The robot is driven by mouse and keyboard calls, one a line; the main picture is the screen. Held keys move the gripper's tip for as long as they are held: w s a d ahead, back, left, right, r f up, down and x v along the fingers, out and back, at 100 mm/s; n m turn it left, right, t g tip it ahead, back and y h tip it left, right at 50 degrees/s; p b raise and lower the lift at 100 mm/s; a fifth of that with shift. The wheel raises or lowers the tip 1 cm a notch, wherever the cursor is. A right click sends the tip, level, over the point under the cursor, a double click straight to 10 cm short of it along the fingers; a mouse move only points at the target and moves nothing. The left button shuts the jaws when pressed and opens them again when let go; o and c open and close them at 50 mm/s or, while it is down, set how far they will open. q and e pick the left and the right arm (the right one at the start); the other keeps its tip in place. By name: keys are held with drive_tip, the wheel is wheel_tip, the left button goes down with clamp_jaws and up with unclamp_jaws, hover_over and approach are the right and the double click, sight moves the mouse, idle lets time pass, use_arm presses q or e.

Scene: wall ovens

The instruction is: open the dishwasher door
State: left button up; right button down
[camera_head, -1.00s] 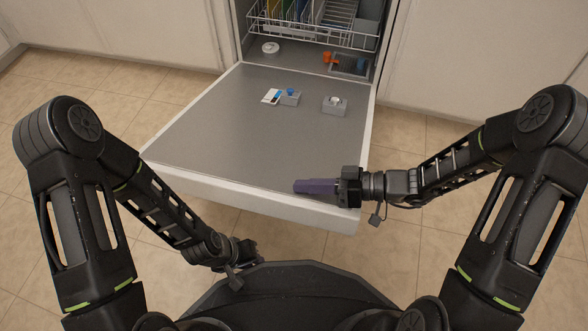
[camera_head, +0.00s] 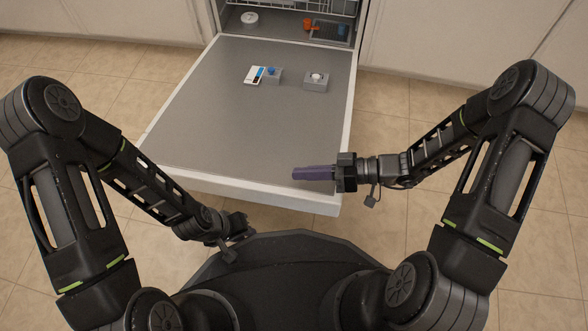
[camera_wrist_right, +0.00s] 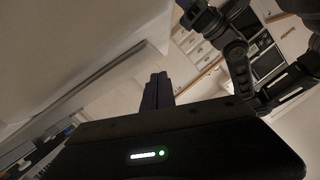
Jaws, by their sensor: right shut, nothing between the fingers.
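The dishwasher door (camera_head: 230,110) is folded down, lying about flat in front of the dishwasher opening, with its grey inner face up and a pale front edge (camera_head: 255,195) towards me. My right gripper (camera_head: 300,173) has purple fingers, shut and empty. It appears over or beside the door's near right corner; I cannot tell whether it touches. Its shut fingers also show in the right wrist view (camera_wrist_right: 157,88). My left gripper (camera_head: 240,224) is low beside my base, in front of the door's near edge. Its dark fingers are too small to judge.
A white and blue packet (camera_head: 254,75) and small grey dispenser parts (camera_head: 315,82) are on the door's inner face. A lower rack (camera_head: 300,5) and an orange part (camera_head: 311,25) show inside the dishwasher. Pale cabinets flank it. Tiled floor lies free on both sides.

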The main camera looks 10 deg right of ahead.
drive_tip(key=p+v, duration=0.1)
drive_tip(key=v, duration=0.3)
drive_tip(key=shift+s+d+r, duration=0.1)
drive_tip(key=shift+d, duration=0.25)
drive_tip(key=shift+d, duration=0.1)
